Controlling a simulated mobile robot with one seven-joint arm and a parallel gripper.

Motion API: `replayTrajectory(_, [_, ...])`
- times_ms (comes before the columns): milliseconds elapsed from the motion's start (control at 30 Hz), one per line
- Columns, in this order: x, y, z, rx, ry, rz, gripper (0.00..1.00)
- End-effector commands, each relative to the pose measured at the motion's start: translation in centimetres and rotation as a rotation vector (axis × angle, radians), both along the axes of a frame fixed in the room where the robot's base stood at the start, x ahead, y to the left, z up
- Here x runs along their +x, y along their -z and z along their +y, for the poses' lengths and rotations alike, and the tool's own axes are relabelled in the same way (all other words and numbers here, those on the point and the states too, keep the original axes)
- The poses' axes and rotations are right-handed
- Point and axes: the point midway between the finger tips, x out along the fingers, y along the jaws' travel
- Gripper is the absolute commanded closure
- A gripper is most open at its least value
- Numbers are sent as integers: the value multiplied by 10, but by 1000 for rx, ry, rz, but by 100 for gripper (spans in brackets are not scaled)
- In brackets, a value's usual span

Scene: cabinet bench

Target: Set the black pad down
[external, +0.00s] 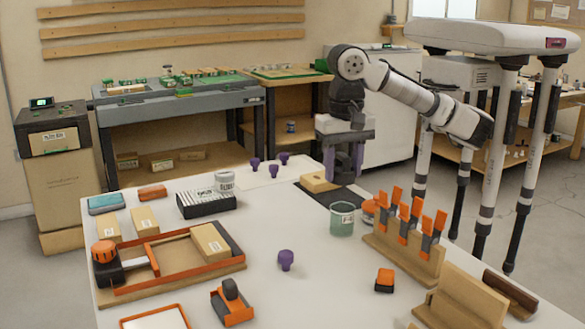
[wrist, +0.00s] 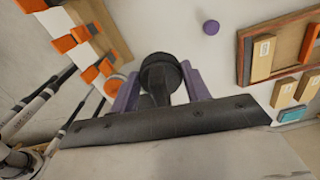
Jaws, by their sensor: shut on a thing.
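My gripper (external: 344,162) is above the far right end of the white table in the external view, fingers pointing down. In the wrist view, the two purple fingers of my gripper (wrist: 157,76) are shut on a dark thing, the black pad (wrist: 153,99). A dark round shape shows beyond it between the fingertips; I cannot tell whether it is part of the pad or the jar behind. The held pad is hard to make out in the external view. Its underside and any contact below are hidden.
A dark mat (external: 345,197) bearing a wooden block (external: 319,182) lies below my gripper. A green jar (external: 342,220) stands just in front, near a rack of orange clips (external: 402,250). A purple knob (external: 286,260) stands mid-table with bare surface around it.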

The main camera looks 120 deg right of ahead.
Motion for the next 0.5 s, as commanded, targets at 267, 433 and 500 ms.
replayTrajectory(267, [38, -11, -42, -3, -37, -7, 75])
replayTrajectory(433, [71, -13, -88, -4, -87, -8, 75])
replayTrajectory(500, [81, -13, -105, -4, -106, -7, 75])
